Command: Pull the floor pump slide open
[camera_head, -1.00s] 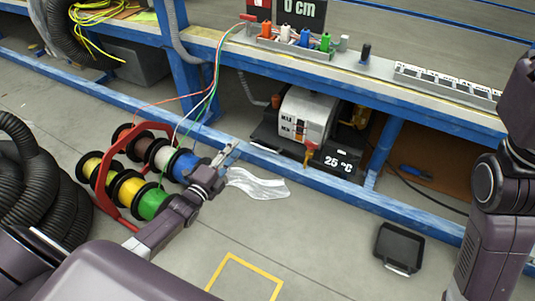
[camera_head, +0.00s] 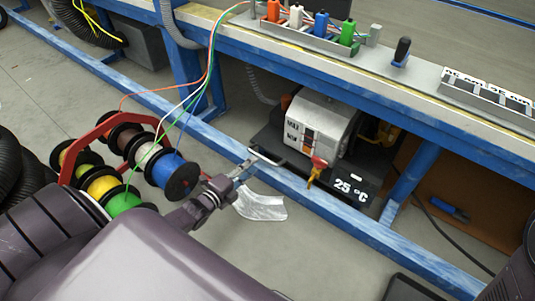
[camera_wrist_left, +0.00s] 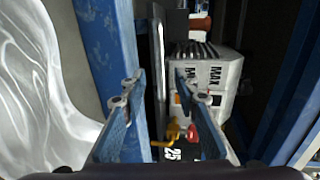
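The floor pump (camera_head: 318,125) is a grey-white box on a black slide (camera_head: 268,141) under the bench. The slide's front carries a "25 °C" label (camera_head: 350,187) and a pale bar handle (camera_head: 265,157) at its left end. My left gripper (camera_head: 246,165) is just in front of this handle, above the blue floor beam. In the left wrist view its two fingers (camera_wrist_left: 158,92) are apart, with the upright bar (camera_wrist_left: 158,60) showing between and beyond them. I cannot tell whether they touch it. My right gripper is out of view; only part of my right arm shows at the right edge.
The blue floor beam (camera_head: 330,207) runs in front of the pump. A crumpled clear sheet (camera_head: 262,206) lies on the floor below my left gripper. Cable spools on a red rack (camera_head: 75,160) stand to the left, their wires rising to the bench. A black case (camera_head: 406,289) lies at lower right.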

